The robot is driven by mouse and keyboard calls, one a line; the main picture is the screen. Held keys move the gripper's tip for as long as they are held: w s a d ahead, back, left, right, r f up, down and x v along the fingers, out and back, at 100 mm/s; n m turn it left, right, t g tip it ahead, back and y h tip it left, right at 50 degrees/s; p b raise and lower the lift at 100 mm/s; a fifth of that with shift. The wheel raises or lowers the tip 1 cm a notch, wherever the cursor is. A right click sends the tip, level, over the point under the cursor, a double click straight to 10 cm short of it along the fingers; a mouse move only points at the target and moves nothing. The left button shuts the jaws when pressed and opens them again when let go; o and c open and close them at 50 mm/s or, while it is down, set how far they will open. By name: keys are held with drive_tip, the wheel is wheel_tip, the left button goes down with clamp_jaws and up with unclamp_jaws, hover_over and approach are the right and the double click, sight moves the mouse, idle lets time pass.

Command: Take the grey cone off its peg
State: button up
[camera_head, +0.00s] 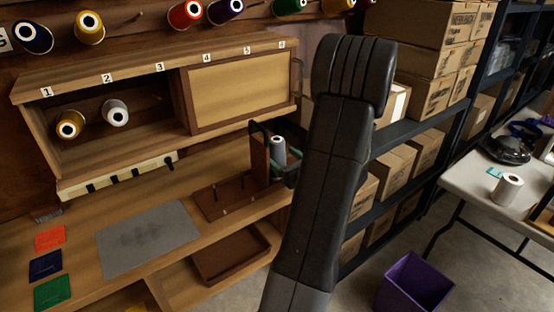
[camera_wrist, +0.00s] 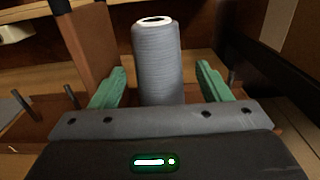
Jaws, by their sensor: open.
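The grey cone (camera_head: 278,146) stands upright at the brown wooden peg stand (camera_head: 208,207), by its upright board. It also fills the middle of the wrist view (camera_wrist: 157,65), with a pale top and a dark hole. My gripper (camera_head: 284,168) is open, with its green fingertips also in the wrist view (camera_wrist: 161,84). One finger is to the left of the cone and one to the right, with gaps showing on both sides. The peg under the cone is hidden. A paler grey-white cone (camera_head: 115,112) sits on the wall in the open cubby.
Bare pegs (camera_head: 224,210) rise from the stand, close to my gripper. A grey mat (camera_head: 148,239) lies on the bench, with red, blue and green squares at left. A closed wooden panel (camera_head: 242,83) and a shelf of boxes (camera_head: 395,165) are nearby.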

sight(283, 157)
drive_tip(key=x, duration=0.3)
drive_tip(key=shift+w+a, duration=0.2)
drive_tip(key=c, duration=1.1)
drive_tip(key=shift+c, duration=0.2)
wheel_tip(283, 157, up, 18)
drive_tip(key=p, duration=0.3)
